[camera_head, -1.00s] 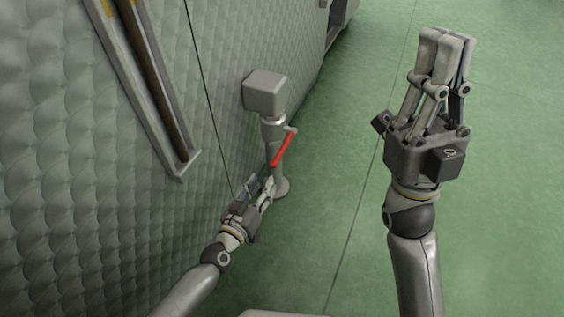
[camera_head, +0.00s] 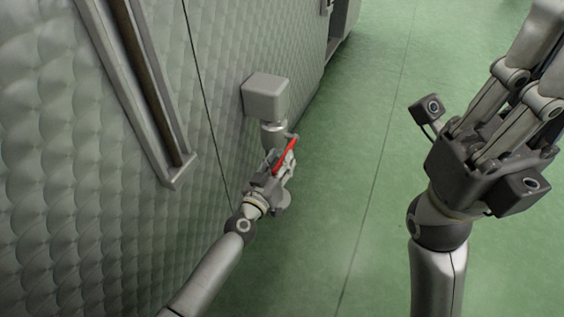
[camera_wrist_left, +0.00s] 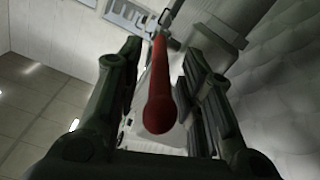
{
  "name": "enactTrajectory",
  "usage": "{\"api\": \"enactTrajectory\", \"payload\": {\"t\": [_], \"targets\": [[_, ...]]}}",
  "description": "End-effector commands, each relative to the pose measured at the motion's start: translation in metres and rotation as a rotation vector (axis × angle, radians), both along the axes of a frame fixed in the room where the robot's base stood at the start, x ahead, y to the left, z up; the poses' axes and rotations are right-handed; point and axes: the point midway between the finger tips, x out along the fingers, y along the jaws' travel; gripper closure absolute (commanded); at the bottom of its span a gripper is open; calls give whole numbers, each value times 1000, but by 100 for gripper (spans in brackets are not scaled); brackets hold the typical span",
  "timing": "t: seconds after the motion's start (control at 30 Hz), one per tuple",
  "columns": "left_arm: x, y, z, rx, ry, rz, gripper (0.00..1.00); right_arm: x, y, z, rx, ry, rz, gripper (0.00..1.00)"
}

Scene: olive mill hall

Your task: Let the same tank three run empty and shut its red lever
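The red lever (camera_head: 288,152) sits on the pipe fitting (camera_head: 273,133) below a grey box (camera_head: 265,96) at the dimpled metal wall. My left gripper (camera_head: 281,160) is at the lever. In the left wrist view the red lever (camera_wrist_left: 159,95) runs between the two open fingers, its rounded end towards the camera, with a gap visible on each side. The gripper partly hides the fitting. No liquid shows. My right gripper (camera_head: 543,25) is raised at the right, empty, its fingers close together, the tips partly cut off by the picture edge.
The dimpled metal wall (camera_head: 70,190) fills the left side, with a framed vertical strip (camera_head: 150,90) on it. The green floor (camera_head: 370,150) is clear to the right of the fitting. A dark opening (camera_head: 345,25) shows at the top.

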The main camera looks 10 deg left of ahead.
Motion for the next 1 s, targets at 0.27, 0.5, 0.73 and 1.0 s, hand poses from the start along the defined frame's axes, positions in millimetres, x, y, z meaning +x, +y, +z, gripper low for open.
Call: {"api": "enactTrajectory", "payload": {"t": [0.27, 0.5, 0.73, 1.0], "targets": [[9, -4, 0, 0, 0, -1, 65, -1, 0, 1, -1, -7, -1, 100], [9, -3, 0, 0, 1, -1, 78, -1, 0, 2, 0, -5, -1, 100], [8, -3, 0, 0, 1, -1, 100, -1, 0, 2, 0, -6, -1, 100], [8, -4, 0, 0, 2, -2, 100, -1, 0, 2, 0, -7, 0, 100]]}}
